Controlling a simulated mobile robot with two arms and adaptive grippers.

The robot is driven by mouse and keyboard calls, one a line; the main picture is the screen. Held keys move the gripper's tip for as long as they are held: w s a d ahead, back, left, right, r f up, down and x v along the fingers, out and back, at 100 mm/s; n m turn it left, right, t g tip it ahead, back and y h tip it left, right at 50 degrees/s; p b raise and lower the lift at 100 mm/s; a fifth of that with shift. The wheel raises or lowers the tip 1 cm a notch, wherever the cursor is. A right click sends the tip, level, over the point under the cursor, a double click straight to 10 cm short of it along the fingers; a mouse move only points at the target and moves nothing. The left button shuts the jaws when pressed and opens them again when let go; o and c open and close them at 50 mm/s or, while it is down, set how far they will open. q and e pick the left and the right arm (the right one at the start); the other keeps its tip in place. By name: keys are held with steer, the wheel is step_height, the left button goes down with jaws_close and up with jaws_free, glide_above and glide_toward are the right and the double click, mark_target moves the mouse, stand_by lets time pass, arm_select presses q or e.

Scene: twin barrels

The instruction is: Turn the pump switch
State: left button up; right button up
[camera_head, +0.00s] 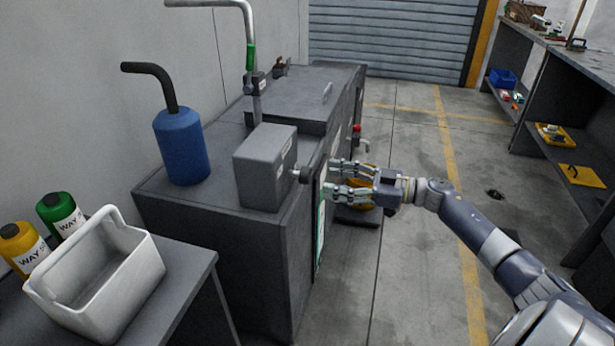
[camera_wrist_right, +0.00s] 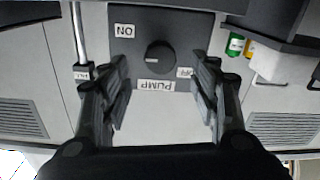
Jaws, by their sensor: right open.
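The pump switch is a round dark knob (camera_wrist_right: 160,57) on a dark panel with PUMP, ON and OFF labels, upside down in the right wrist view. In the head view the knob (camera_head: 302,173) shows at the side of a grey box (camera_head: 265,167) on the dark cabinet. My right gripper (camera_head: 338,179) is open beside that side of the box, its fingers pointing at it. In the right wrist view its fingers (camera_wrist_right: 165,90) stand on either side of the knob, apart from it. My left gripper is out of view.
A blue canister (camera_head: 181,147) with a black hose stands on the cabinet (camera_head: 215,215). A white caddy (camera_head: 100,270) and two bottles sit on a side table at the lower left. The floor at right is mostly clear, with a shelf bench (camera_head: 560,45) beyond.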

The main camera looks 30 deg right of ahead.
mark_target(310, 176)
steer(key=x, duration=0.6)
steer(key=shift+w+a, duration=0.25)
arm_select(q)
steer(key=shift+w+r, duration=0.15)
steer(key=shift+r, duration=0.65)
arm_select(e)
steer(key=shift+w, duration=0.1)
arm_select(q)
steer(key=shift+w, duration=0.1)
arm_select(e)
steer(key=c, duration=1.1)
